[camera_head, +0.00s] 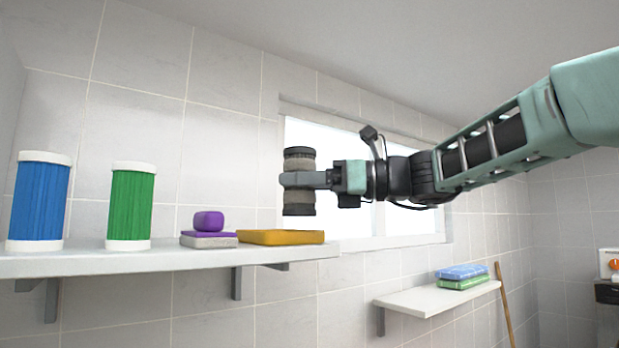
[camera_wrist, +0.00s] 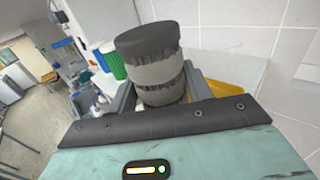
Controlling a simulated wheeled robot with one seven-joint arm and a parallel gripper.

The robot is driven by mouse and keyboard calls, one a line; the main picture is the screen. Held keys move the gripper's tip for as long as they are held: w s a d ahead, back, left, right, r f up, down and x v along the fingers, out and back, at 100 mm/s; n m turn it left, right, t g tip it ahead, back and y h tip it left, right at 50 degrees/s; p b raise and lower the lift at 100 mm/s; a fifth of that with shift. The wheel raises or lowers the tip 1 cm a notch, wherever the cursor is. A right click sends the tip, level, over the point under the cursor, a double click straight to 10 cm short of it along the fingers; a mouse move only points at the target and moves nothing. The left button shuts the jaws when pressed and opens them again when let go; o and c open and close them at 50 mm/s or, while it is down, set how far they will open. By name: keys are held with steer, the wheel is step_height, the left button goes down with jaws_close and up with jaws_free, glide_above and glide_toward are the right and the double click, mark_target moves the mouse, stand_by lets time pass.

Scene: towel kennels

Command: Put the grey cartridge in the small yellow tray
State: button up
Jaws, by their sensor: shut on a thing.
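The grey cartridge (camera_head: 299,204), a cylinder with dark end caps, stands upright in my gripper (camera_head: 300,180). My gripper is shut around its middle, and it also shows large in the wrist view (camera_wrist: 150,58). The small yellow tray (camera_head: 281,237) lies at the right end of the upper shelf. The cartridge is in the air, above and apart from the tray, near the tray's right end in the head view. In the wrist view the yellow tray (camera_wrist: 222,92) shows partly behind the cartridge and the gripper finger.
The upper shelf (camera_head: 170,263) also holds a blue cartridge (camera_head: 40,202), a green cartridge (camera_head: 131,205) and a purple soap (camera_head: 209,221) on a grey and purple stack (camera_head: 208,241). A lower shelf (camera_head: 435,299) at the right bears folded cloths (camera_head: 462,277). A window is behind.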

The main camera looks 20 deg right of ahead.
steer(key=shift+w+a+f+p, duration=0.1)
steer(key=shift+w+a+p, duration=0.15)
steer(key=shift+w, duration=0.7)
steer(key=shift+w+a+r+p, duration=0.1)
steer(key=shift+w+p, duration=0.15)
steer(key=shift+w, duration=0.75)
steer(key=shift+w+a+f+p, duration=0.1)
steer(key=shift+w+a+p, duration=0.15)
steer(key=shift+w, duration=0.7)
steer(key=shift+s+f+b, duration=0.1)
steer(key=shift+f+b, duration=1.6)
steer(key=shift+f, duration=0.2)
steer(key=shift+f, duration=0.15)
steer(key=o, duration=1.1)
steer(key=shift+f, duration=0.15)
steer(key=b+v, duration=0.1)
steer(key=v, duration=0.5)
steer(key=b+v, duration=0.2)
steer(key=v, duration=0.3)
steer(key=r+b+v, duration=0.1)
steer(key=b+v, duration=0.1)
steer(key=v, duration=0.4)
steer(key=shift+s+d, duration=0.15)
steer(key=shift+d, duration=0.15)
